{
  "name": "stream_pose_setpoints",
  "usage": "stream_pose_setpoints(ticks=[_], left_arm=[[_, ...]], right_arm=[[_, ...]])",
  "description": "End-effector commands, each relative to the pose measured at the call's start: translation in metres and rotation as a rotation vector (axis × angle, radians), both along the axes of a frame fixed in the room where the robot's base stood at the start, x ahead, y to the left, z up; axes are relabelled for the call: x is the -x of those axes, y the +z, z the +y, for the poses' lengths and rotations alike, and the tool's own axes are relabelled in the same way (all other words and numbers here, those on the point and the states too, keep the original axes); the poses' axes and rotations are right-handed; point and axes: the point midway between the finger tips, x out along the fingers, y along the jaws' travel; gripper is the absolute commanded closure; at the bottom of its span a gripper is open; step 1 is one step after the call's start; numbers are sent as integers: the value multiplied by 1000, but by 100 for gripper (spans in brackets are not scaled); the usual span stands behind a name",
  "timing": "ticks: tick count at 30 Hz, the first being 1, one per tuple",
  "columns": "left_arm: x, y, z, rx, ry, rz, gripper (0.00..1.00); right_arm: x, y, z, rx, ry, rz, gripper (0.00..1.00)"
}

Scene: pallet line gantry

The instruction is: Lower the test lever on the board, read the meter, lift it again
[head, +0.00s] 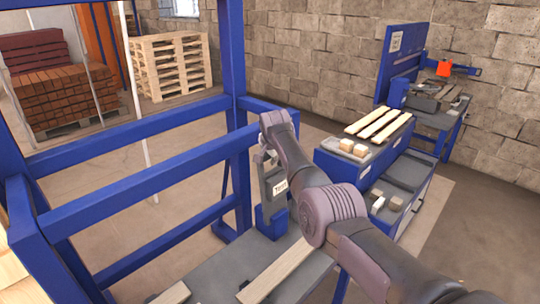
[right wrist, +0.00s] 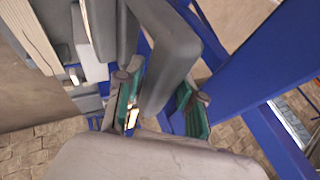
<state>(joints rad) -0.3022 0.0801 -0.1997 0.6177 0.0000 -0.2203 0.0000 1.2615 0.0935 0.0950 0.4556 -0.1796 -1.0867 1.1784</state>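The board (head: 274,184) is a small grey upright panel with a white label reading "Test", standing on a blue foot by the blue frame. My right gripper (head: 268,155) is at the board's upper part, and my arm hides some of it. In the right wrist view my right gripper (right wrist: 163,108) has its two green-padded fingers apart. A grey bar-like part (right wrist: 165,75) lies between them; I cannot tell whether it is the test lever or the board's edge. No grip on it shows. I cannot make out a meter reading. My left gripper is out of view.
A blue gantry frame (head: 140,147) stands close on the left. A grey bench top (head: 215,275) with loose wooden slats lies below my arm. A blue cabinet (head: 345,170) with slats and blocks stands right of the arm. Pallets (head: 172,65) stand at the back.

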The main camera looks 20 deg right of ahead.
Motion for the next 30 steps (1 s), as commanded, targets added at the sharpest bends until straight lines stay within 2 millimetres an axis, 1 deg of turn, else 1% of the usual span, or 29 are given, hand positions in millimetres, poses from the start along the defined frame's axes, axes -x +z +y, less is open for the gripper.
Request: stream_pose_setpoints(ticks=[1,2,11,17,22,26,27,30], left_arm=[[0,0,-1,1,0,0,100],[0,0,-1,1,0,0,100],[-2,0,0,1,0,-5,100],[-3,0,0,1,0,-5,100],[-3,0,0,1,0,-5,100],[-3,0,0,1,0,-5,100],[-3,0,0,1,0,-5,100],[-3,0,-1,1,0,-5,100]], right_arm=[[-2,4,1,0,2,-8,53],[-1,4,1,0,2,-8,48],[0,2,0,1,1,-2,48],[4,8,2,2,0,-2,48],[16,23,6,1,2,-4,48],[29,42,10,1,1,-5,48],[33,51,12,1,1,-7,48],[45,66,16,1,2,-7,48]])
